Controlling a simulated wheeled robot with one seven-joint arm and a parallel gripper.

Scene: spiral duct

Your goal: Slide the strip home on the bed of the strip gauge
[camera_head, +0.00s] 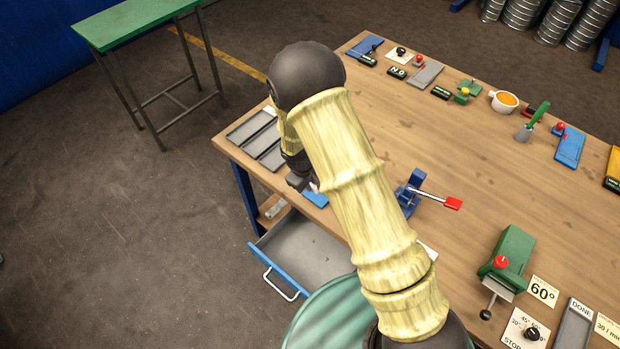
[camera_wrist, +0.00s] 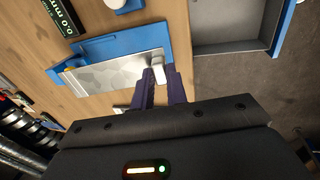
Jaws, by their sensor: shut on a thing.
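The strip (camera_wrist: 112,76) is a flat, mottled silver-grey metal piece in the wrist view. It lies along the blue bed of the strip gauge (camera_wrist: 105,48), with its left end reaching past the blue. My gripper (camera_wrist: 160,82) is shut at the right end of the strip, where a small pale block (camera_wrist: 157,67) shows at the fingertips. In the head view my gripper (camera_head: 300,182) is partly hidden by my arm, just over the table's near-left edge. A blue corner of the gauge (camera_head: 316,199) shows beside it; the strip is mostly hidden there.
A display reading 0.0 mm (camera_wrist: 62,15) stands beside the gauge. An open grey drawer (camera_head: 300,255) juts out below the table edge. A grey tray (camera_head: 262,140) lies to the left; a blue clamp with a red handle (camera_head: 415,190) stands to the right.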

